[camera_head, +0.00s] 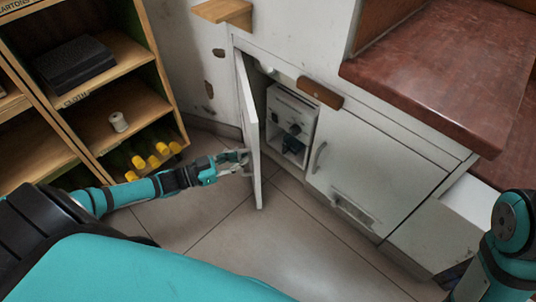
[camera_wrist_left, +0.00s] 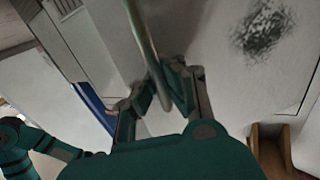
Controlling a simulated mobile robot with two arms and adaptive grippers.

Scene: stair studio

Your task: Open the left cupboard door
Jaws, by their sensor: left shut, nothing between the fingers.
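The left cupboard door (camera_head: 249,135) is a thin white panel, seen nearly edge-on. It stands swung well out from the white cabinet, with the opening to its right. My left gripper (camera_head: 242,161) is at the door's left, outer face, near its middle height. In the left wrist view a thin metal handle (camera_wrist_left: 142,35) runs down to my left gripper's fingers (camera_wrist_left: 160,88), which are shut. Whether they touch the handle is not clear. My right arm shows at the lower right, but its gripper is out of view.
A grey device (camera_head: 290,118) with knobs stands inside the open cupboard. The right cupboard door (camera_head: 372,170) is closed, with a curved handle. A wooden shelf (camera_head: 125,55) with yellow-capped bottles is at left. The tiled floor (camera_head: 270,245) before the cabinet is clear.

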